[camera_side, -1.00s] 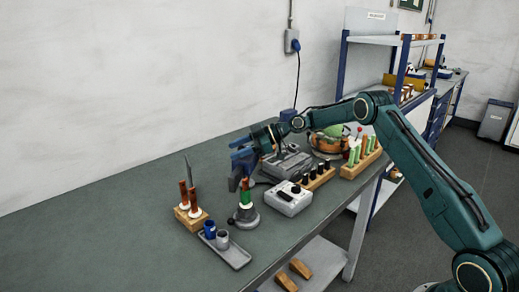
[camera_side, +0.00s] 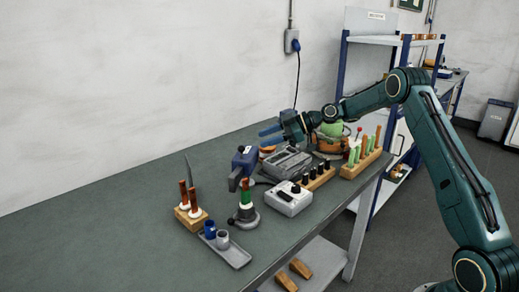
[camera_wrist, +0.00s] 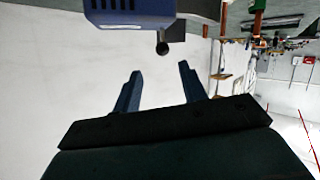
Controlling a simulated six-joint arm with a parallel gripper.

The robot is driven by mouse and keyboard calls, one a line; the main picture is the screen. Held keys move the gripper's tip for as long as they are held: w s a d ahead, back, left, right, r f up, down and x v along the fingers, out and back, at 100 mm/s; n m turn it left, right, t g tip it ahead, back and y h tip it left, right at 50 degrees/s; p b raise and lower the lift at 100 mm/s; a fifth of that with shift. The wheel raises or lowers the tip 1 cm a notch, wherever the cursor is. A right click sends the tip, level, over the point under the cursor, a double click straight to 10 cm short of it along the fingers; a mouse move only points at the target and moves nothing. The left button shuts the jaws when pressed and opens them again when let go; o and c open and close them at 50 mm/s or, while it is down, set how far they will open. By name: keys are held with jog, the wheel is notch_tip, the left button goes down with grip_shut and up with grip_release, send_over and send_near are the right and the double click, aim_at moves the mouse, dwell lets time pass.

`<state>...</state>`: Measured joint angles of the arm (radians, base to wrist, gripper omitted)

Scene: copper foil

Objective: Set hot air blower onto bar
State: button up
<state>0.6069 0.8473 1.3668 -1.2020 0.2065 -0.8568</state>
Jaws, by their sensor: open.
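The hot air blower (camera_side: 245,158) has a blue body and a grey nozzle pointing down and forward, in the middle of the bench in the side view. Its blue body (camera_wrist: 145,12) also shows at the top of the wrist view, with a dark round-ended part below it. My gripper (camera_side: 264,137) is open and empty, above and to the right of the blower, apart from it. Its two blue fingers (camera_wrist: 160,70) are spread in the wrist view with nothing between them. I cannot make out the bar or what bears the blower.
A stand with a red, green and white handle (camera_side: 246,196) is just in front of the blower. A grey control box (camera_side: 288,198) is to the right. A wooden block with brown handles (camera_side: 190,211) and a tray (camera_side: 236,258) are left. The bench's left part is clear.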

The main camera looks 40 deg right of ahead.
jog(key=shift+v, duration=1.65)
jog(key=shift+r, duration=0.15)
jog(key=c, duration=0.6)
jog(key=shift+r, duration=0.3)
jog(key=c, duration=0.3)
notch_tip(320, 180, up, 6)
jog(key=shift+r, duration=0.1)
grip_shut()
jog(key=w+a+m+g+h, duration=0.2)
jog(key=a+m+g+h, duration=0.15)
jog(key=a, duration=0.55)
jog(key=w+a+m+g+h, duration=0.2)
jog(key=w+a+g+h, duration=0.15)
jog(key=a, duration=0.65)
jog(key=shift+t+h, duration=0.3)
jog(key=shift+s+d+f, duration=0.1)
jog(key=shift+s+f, duration=0.1)
jog(key=shift+f, duration=1.15)
jog(key=shift+s+f, duration=0.2)
jog(key=shift+f, duration=1.1)
